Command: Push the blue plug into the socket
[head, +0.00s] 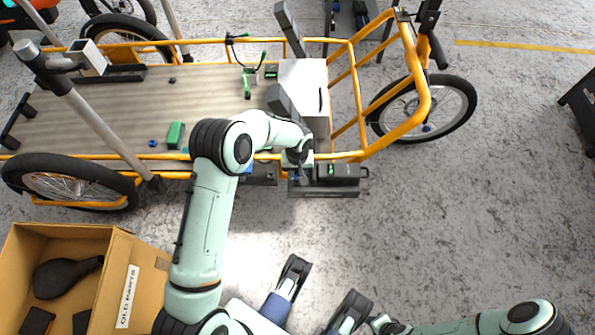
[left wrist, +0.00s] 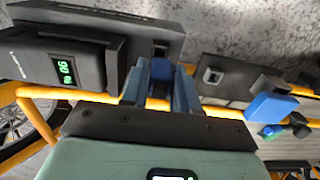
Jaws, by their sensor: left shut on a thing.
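My left gripper (left wrist: 161,92) is shut on a small blue plug (left wrist: 162,69), which sits between its two blue-grey fingers. Just ahead of the plug is a square socket opening (left wrist: 160,47) in a dark panel (left wrist: 120,20). The plug's front end is close to the opening, and I cannot tell whether it has entered. In the head view the left gripper (head: 300,166) is at the bike's near rail, beside a dark box; its fingers hide the plug there.
A dark box with a green display (left wrist: 66,72) sits left of the gripper. Right of it are another square fitting (left wrist: 212,75) and a larger blue piece (left wrist: 270,107). The yellow rail (head: 350,155) runs close by. A cardboard box (head: 125,290) stands at lower left.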

